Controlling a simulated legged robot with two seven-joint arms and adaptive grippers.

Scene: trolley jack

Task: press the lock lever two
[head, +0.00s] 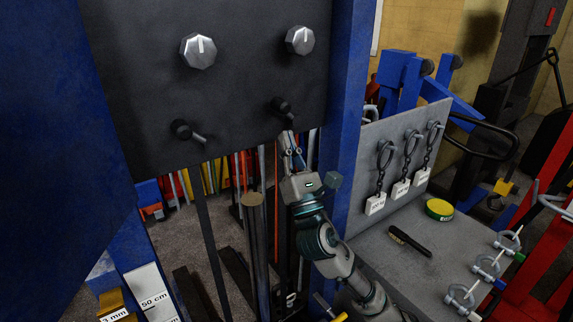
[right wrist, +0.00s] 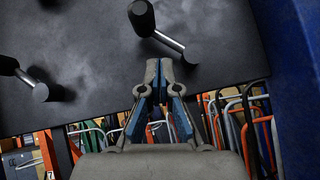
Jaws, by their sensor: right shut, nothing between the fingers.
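A dark panel (head: 235,75) carries two lock levers with black knobs and metal shafts. The left lever (head: 188,132) and the right lever (head: 282,108) sit low on the panel; no number on them is readable. In the right wrist view the nearer lever (right wrist: 155,30) is above the fingertips and the other lever (right wrist: 28,82) is at the left edge. My right gripper (head: 289,142) is shut and empty, just below the right lever, with its tips pointing up. In the right wrist view its tips (right wrist: 159,68) appear close under the lever's metal end; contact cannot be told. My left gripper is not in view.
Two silver knobs (head: 198,50) (head: 300,40) sit above the levers. A blue post (head: 345,110) stands right of the panel. A grey shelf (head: 385,270) holds a brush (head: 410,241) and a yellow-green tin (head: 439,209).

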